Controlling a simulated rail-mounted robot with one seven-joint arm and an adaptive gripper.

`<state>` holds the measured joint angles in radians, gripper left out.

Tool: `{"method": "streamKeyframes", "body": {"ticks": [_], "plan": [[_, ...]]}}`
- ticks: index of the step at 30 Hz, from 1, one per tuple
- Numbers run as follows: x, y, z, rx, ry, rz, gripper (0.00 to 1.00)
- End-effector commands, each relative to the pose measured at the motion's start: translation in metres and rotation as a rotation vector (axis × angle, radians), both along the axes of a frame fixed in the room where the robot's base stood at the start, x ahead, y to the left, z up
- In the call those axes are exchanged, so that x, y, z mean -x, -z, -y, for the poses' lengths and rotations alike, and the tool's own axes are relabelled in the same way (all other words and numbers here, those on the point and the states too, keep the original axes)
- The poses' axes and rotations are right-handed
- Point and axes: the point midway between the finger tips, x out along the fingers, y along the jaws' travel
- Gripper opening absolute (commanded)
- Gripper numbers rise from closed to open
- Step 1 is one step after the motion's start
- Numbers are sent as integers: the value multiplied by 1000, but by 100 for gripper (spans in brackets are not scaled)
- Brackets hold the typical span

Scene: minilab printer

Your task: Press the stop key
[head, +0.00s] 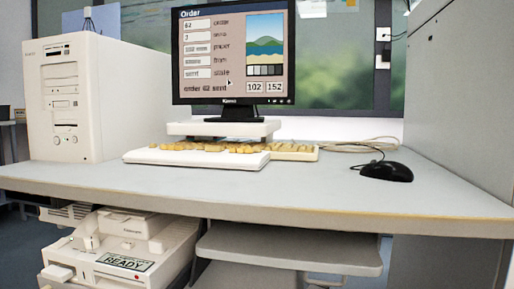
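A cream printer (150,226) stands under the desk at the lower left, partly cut off by the bottom edge of the head view. Its front panel has a display (124,263) reading "READY". I cannot make out a stop key; the buttons near the display are too small to tell or out of the frame. My gripper is not in view.
The grey desk (300,190) overhangs the printer. It holds a computer tower (95,100), a monitor (235,55) reading "order 62 sent", a keyboard (290,152) and a black mouse (386,171). A lower shelf (290,247) is right of the printer.

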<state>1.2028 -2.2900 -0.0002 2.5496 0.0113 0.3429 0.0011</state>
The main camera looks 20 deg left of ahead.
Motion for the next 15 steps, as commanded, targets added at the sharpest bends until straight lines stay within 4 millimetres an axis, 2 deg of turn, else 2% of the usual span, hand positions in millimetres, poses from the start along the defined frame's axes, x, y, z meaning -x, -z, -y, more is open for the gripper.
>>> {"method": "streamKeyframes", "body": {"ticks": [15], "plan": [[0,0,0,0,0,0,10]]}}
